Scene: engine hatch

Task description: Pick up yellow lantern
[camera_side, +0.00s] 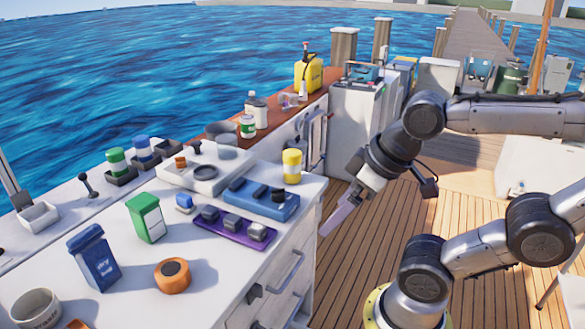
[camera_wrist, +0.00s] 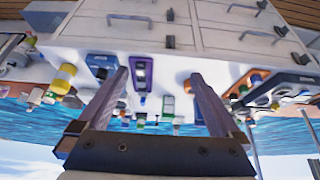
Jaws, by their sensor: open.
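The likely yellow lantern (camera_side: 291,166) is a small upright yellow cylinder with a pale band, standing at the right edge of the white counter beside a blue tray. A yellow-and-white cylinder, apparently the same one, shows at the left of the wrist view (camera_wrist: 63,79). My gripper (camera_side: 338,218) is off the counter's right edge, to the right of and lower in the picture than the lantern. In the wrist view my gripper (camera_wrist: 157,78) has its two fingers wide apart with nothing held between them. The lantern lies outside the fingers, to their left.
The counter holds a blue tray (camera_side: 261,200), a purple tray (camera_side: 235,229), a green box (camera_side: 146,218), a blue bag (camera_side: 94,258) and an orange roll (camera_side: 173,276). A yellow jerry can (camera_side: 308,75) stands farther back. Drawer handles (camera_side: 284,272) project from the counter front.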

